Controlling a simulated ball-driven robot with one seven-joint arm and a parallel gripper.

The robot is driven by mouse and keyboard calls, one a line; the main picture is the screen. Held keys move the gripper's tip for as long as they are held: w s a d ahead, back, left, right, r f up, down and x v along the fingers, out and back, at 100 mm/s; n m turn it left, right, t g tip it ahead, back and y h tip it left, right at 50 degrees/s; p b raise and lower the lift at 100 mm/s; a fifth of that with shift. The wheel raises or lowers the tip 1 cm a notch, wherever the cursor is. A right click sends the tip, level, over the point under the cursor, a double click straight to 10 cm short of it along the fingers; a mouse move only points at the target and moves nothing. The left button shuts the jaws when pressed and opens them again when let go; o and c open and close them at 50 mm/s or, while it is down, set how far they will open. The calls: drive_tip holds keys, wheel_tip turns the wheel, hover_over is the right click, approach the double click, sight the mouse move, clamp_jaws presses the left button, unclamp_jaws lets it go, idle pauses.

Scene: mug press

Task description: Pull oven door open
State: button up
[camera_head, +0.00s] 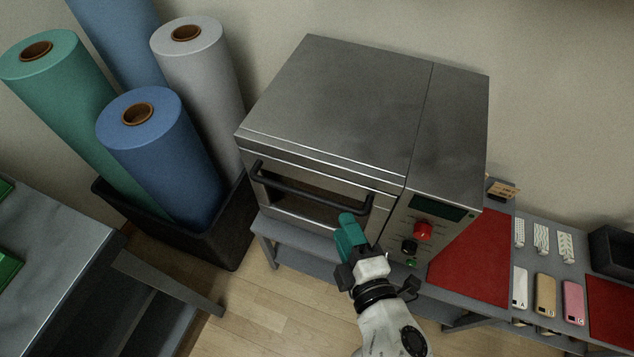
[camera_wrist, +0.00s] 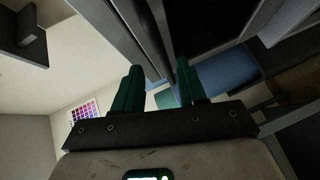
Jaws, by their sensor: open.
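The grey metal oven (camera_head: 345,105) stands on a grey bench against the wall. Its front door (camera_head: 280,205) has a glass window and looks shut. A black bar handle (camera_head: 300,190) runs across the door. My gripper (camera_head: 348,222), with teal fingers, is in front of the door near the handle's right end. In the wrist view my gripper (camera_wrist: 157,80) has its two fingers apart, with a gap between them. A long metal edge and dark bar reach toward that gap in the wrist view. I cannot tell whether the fingers touch the handle.
Fabric rolls (camera_head: 160,150) stand in a black bin (camera_head: 215,235) at left. A grey table (camera_head: 50,260) is at lower left. A red mat (camera_head: 470,255) and phone cases (camera_head: 546,290) lie at right.

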sight(304, 193)
drive_tip(key=w+a, duration=0.2)
drive_tip(key=w, duration=0.1)
drive_tip(key=w+a+f+n+y, duration=0.1)
drive_tip(key=w+a, duration=0.2)
drive_tip(key=w+a+n+y, duration=0.1)
drive_tip(key=w+a, duration=0.2)
drive_tip(key=shift+w+a+f, duration=0.1)
drive_tip(key=shift+f, duration=0.15)
clamp_jaws()
idle(0.4)
